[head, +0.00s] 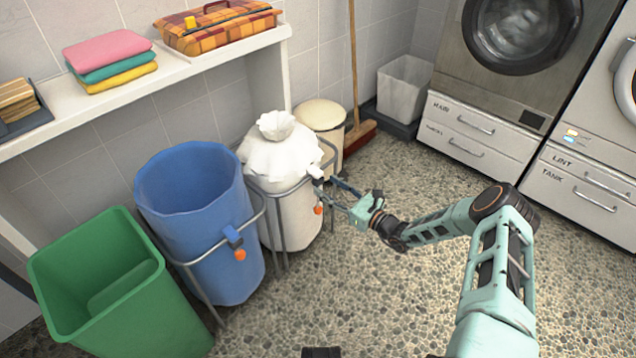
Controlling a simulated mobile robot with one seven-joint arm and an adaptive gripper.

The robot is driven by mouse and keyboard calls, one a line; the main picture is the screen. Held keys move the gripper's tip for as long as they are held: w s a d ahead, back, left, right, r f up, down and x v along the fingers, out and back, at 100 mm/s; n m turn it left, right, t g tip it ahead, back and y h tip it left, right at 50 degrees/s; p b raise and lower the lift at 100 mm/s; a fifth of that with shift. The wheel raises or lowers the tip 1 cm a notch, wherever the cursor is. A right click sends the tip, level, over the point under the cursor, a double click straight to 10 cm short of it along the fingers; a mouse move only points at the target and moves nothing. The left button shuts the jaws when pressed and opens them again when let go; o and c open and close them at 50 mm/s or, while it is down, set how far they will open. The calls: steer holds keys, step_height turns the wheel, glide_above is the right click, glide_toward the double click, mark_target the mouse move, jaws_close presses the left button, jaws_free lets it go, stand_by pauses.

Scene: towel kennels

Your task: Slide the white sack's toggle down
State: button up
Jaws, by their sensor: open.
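The white sack (290,215) stands in a grey metal frame, with its top gathered into a closed, frilled neck. On its right side a small white toggle (316,172) sits near the frame's upper rail. An orange ball end (318,210) hangs below the toggle. My gripper (330,194) is open just right of the sack, its fingers pointing left toward the toggle and the orange end. One fingertip is near the toggle's height and the other near the orange end. Whether either finger touches them cannot be told at this size.
A blue sack (190,190), open at the top, has its own blue toggle (232,236). A green bin (105,285) stands left of it. A cream lidded bin (322,117) and a broom (355,70) are behind. The floor (330,300) before the sacks is clear.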

mark_target(321, 183)
steer(key=shift+b+x, duration=0.55)
steer(key=shift+x, duration=2)
jaws_close()
